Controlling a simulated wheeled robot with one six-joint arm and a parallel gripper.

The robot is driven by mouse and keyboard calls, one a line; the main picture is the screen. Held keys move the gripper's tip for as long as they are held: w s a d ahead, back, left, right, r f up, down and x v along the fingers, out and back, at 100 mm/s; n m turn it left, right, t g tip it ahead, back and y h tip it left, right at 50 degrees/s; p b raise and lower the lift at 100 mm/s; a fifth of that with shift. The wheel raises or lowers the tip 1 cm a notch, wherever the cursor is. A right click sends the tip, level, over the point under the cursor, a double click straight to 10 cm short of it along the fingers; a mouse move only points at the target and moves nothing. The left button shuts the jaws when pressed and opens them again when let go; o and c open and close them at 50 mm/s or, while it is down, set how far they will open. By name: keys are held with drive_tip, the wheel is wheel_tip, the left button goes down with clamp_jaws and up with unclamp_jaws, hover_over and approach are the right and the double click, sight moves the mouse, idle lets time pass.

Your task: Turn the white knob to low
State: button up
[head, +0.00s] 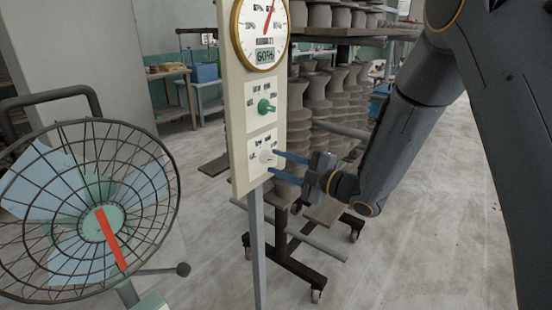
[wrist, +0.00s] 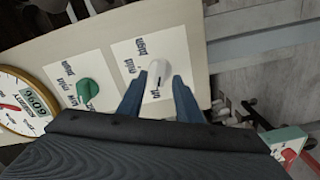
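The white knob (head: 266,156) sits on the lower white plate of an upright cream panel (head: 238,120). In the wrist view the white knob (wrist: 158,72) stands between the ends of my two blue fingers. My gripper (head: 271,161) reaches in from the right, with its fingertips at the panel. The wrist view shows my gripper (wrist: 159,82) open, with a gap between each finger and the knob. I cannot tell which label the knob points at.
A green knob (head: 265,106) is on the plate above, below a round gauge (head: 262,35) with a red needle. A caged fan (head: 95,215) stands at the left. A rack of stacked clay pots (head: 335,95) stands behind the panel. The floor at the right is clear.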

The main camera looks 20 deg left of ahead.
drive_tip(key=shift+x, duration=1)
drive_tip(key=shift+c, duration=0.3)
drive_tip(key=shift+d, duration=0.1)
clamp_jaws()
drive_tip(key=shift+m, duration=0.3)
drive_tip(key=m, duration=0.3)
drive_tip(key=shift+m+b, duration=0.3)
drive_tip(key=shift+w+m, duration=0.1)
drive_tip(key=shift+m, duration=2.1)
